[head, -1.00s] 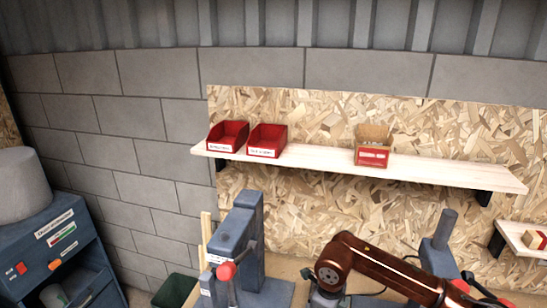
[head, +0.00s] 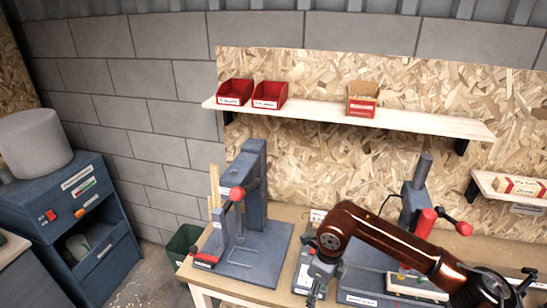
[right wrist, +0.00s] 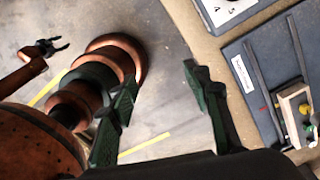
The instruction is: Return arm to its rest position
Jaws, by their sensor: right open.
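My right arm (head: 385,245), dark red-brown, reaches in from the lower right of the head view. It bends at a joint near the middle. My right gripper (head: 320,282) hangs below that joint, in front of the bench in the picture. In the right wrist view its two dark green fingers (right wrist: 160,84) are spread apart with nothing between them. Floor shows beyond them. My left gripper (right wrist: 55,46) shows small at the upper left of the right wrist view, its fingers apart and empty. It is not in the head view.
A workbench (head: 205,274) carries a blue-grey press (head: 252,190) at left and another fixture (head: 415,205) with red handles at right. A small tray (right wrist: 292,112) with coloured knobs lies close by on a board. A shelf (head: 420,122) holds red bins (head: 235,92). A blue cabinet (head: 75,215) stands left.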

